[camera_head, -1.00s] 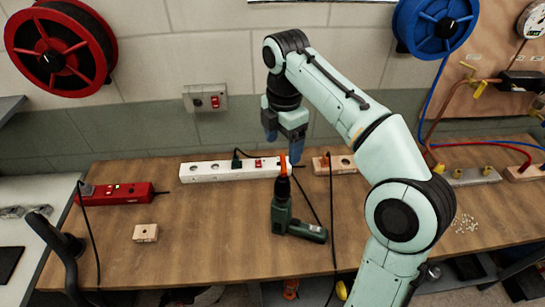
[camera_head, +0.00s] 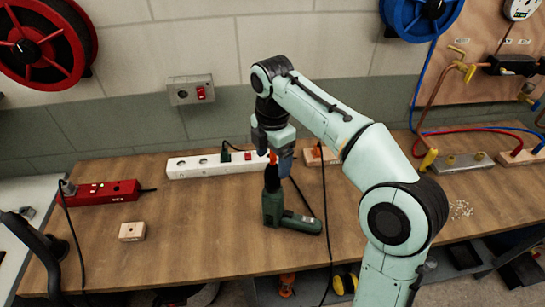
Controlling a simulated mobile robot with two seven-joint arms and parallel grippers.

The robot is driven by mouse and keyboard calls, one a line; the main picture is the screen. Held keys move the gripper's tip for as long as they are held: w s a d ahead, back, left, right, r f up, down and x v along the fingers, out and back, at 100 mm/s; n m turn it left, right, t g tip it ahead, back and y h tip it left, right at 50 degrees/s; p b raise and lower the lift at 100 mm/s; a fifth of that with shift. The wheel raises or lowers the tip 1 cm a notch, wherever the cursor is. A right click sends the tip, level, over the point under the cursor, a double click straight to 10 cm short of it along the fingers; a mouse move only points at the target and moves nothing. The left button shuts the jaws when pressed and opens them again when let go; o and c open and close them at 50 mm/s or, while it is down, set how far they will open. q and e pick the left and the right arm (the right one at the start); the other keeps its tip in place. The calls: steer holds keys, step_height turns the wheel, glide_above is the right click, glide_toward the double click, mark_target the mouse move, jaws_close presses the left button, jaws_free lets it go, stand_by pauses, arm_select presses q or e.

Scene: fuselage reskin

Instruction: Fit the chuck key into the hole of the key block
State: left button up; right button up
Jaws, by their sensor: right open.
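The green drill (camera_head: 292,220) stands on the wooden bench with its nose pointing up. A small orange piece (camera_head: 272,158) shows at its top, perhaps the chuck key; its shape is too small to tell. My right gripper (camera_head: 273,160) is open, pointing down around this piece, and one finger partly hides the drill's nose. A small wooden block (camera_head: 132,232) with a hole in its top lies at the left of the bench. Another wooden block (camera_head: 331,158) with an orange item stands behind, right of the gripper. I cannot tell which is the key block. My left gripper is not in view.
A white power strip (camera_head: 205,166) lies along the back of the bench (camera_head: 200,245), with a red power box (camera_head: 110,193) at the left. Black cables run near the drill. A grey block with yellow fittings (camera_head: 462,163) is at the right. The front middle is clear.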

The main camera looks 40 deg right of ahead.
jaws_close()
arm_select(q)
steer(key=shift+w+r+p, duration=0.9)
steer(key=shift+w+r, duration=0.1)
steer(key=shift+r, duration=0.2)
arm_select(e)
steer(key=shift+r, duration=1.25)
steer(key=shift+r+p, duration=0.45)
steer(key=shift+r, duration=0.3)
steer(key=shift+w+r+p, duration=0.15)
steer(key=shift+r+p, duration=0.35)
steer(key=shift+r, duration=0.25)
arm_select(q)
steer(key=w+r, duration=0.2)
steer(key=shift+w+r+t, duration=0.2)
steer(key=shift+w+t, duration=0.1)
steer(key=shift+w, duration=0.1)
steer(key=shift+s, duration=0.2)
arm_select(e)
steer(key=shift+f, duration=0.2)
